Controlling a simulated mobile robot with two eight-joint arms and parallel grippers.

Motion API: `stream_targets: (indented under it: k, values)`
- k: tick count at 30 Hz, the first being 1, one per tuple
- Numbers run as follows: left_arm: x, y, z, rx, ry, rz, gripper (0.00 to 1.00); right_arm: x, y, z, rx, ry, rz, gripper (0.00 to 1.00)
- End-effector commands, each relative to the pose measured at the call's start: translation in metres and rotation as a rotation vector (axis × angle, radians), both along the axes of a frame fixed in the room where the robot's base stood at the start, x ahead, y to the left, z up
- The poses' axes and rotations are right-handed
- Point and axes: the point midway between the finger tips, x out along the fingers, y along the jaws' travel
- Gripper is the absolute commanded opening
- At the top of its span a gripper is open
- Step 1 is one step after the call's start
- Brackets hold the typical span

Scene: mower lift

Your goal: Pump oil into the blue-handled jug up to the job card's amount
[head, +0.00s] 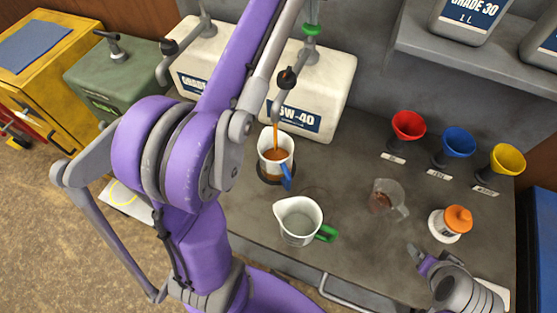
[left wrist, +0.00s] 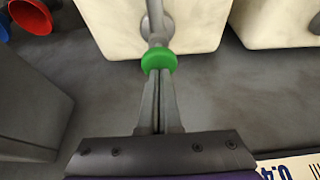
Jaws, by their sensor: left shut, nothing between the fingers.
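The blue-handled jug (head: 268,165) stands upright on a dark round spot under the spout of the 5W-40 container (head: 335,85). A thin amber stream falls into it, and amber oil shows inside; I cannot read its level. My left gripper (left wrist: 158,82) is shut, its fingertips at the green collar (left wrist: 158,60) of a pump; contact is hard to judge. The green collar also shows in the head view (head: 310,29), beside my raised left arm. My right gripper (head: 416,255) is low at the right, apart from the jug; its jaw state is unclear.
A green-handled jug (head: 297,222) stands in front. Red (head: 406,127), blue (head: 457,143) and yellow (head: 506,161) funnels line the back, below a shelf (head: 480,62).

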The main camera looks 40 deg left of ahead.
Motion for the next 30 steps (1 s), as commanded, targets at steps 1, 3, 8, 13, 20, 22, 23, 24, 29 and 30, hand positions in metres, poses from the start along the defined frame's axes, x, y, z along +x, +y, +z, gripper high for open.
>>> stream_targets:
  k: [1,3,8,13,20,22,23,24,29,30]
  values:
    - [0.0,0.0,-0.003,0.0,0.002,0.0,0.0,-0.001,0.0,-0.002,0.0,0.002,0.0,0.87]
    - [0.0,0.0,-0.006,0.0,0.002,0.0,0.0,-0.002,0.0,-0.003,0.0,0.004,0.0,0.87]
    - [0.0,0.0,-0.011,0.0,0.002,0.0,0.0,-0.003,0.0,-0.007,0.0,0.007,0.0,0.87]
    - [0.0,0.0,-0.018,0.0,0.002,0.0,0.0,-0.005,0.0,-0.01,0.0,0.01,0.0,0.87]
    - [0.0,0.0,-0.021,0.0,0.001,0.0,0.0,-0.006,0.0,-0.011,0.0,0.012,0.0,0.87]
    - [0.0,0.0,-0.021,0.0,0.001,0.0,0.0,-0.006,0.0,-0.011,0.0,0.012,0.0,0.87]
    - [0.0,0.0,-0.021,0.0,0.001,0.0,0.0,-0.006,0.0,-0.011,0.0,0.012,0.0,0.87]
    - [0.0,0.0,-0.021,0.0,0.001,0.0,0.0,-0.006,0.0,-0.011,0.0,0.011,0.0,0.87]
    - [0.0,0.0,-0.015,0.0,0.0,0.0,0.0,-0.004,0.0,-0.007,0.0,0.007,0.0,0.87]
    - [0.0,0.0,-0.013,0.0,0.0,0.0,0.0,-0.002,0.0,-0.005,0.0,0.005,0.0,0.87]
